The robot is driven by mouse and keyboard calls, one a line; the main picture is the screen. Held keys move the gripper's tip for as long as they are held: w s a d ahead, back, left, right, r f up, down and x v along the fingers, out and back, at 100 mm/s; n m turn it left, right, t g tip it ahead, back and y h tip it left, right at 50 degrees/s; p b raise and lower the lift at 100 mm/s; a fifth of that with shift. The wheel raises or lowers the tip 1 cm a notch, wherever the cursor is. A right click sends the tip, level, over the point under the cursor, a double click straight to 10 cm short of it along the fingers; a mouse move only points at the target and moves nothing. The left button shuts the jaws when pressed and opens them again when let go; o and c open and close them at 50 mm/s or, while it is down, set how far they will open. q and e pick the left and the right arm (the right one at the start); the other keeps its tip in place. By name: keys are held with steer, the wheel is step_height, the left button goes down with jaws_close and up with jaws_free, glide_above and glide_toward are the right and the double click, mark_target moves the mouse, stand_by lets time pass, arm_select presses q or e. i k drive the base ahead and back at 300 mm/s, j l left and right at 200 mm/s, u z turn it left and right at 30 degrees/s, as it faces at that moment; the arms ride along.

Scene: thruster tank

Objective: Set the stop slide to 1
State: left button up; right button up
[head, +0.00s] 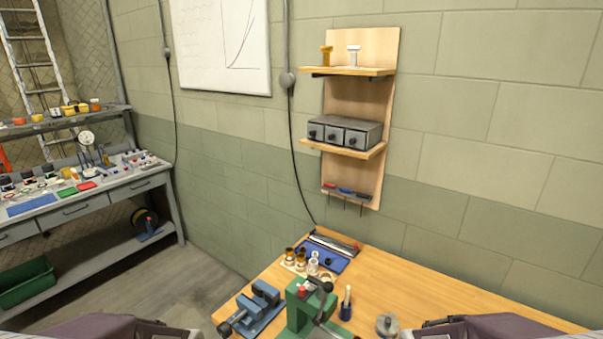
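A long dark and silver rail (332,244) lies at the back edge of the wooden bench, against the wall. A small red piece (355,247) sits at its right end. It may be the stop slide, but no number on it can be read at this size. My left gripper (178,333) shows only partly at the bottom edge, left of the bench. My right gripper (425,331) shows partly at the bottom edge, over the front of the bench. Both are far from the rail. Their fingers are mostly cut off, and I cannot tell whether they are open.
A green press (300,312) and a blue vise (257,306) stand at the bench front. Behind them are a blue tray (322,256) and several small cups. A grey round part (387,325) stands right of the press. The bench's right side is clear. Shelves (345,147) hang above.

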mark_target(304, 291)
steer(key=i+j, duration=0.1)
steer(key=j, duration=0.25)
steer(key=i+j, duration=0.15)
steer(key=j, duration=0.25)
steer(key=i+j+z, duration=0.1)
steer(key=j, duration=0.25)
steer(key=i+j, duration=0.15)
steer(key=j, duration=0.2)
